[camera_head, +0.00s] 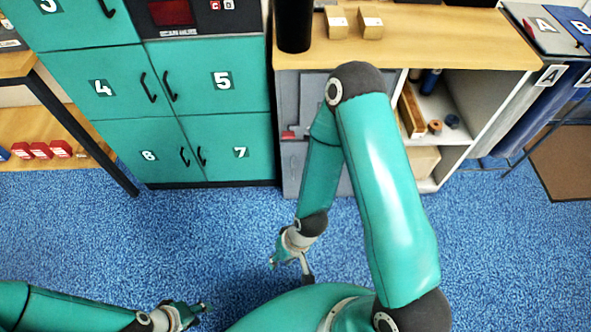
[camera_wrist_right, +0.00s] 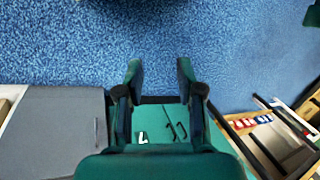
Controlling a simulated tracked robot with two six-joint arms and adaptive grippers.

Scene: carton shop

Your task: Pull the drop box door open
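No door in view carries a readable drop box label. A grey door (camera_head: 312,95) is set in the front of the wooden counter, partly hidden behind my right arm. In the right wrist view a grey panel (camera_wrist_right: 58,125) with a thin dark handle stands at the left. My right gripper (camera_head: 290,271) is low over the floor in front of the counter, apart from it. Its two fingers (camera_wrist_right: 160,68) are spread with nothing between them. My left gripper (camera_head: 203,308) is at the bottom, over the floor, far from the doors; its finger gap is unclear.
Teal lockers (camera_head: 222,82) with numbers and black handles stand left of the counter, all shut. The counter top (camera_head: 440,50) holds small cartons (camera_head: 370,23) and a black cylinder (camera_head: 294,25). Open shelves (camera_head: 450,130) are at its right. The blue floor (camera_head: 200,230) ahead is clear.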

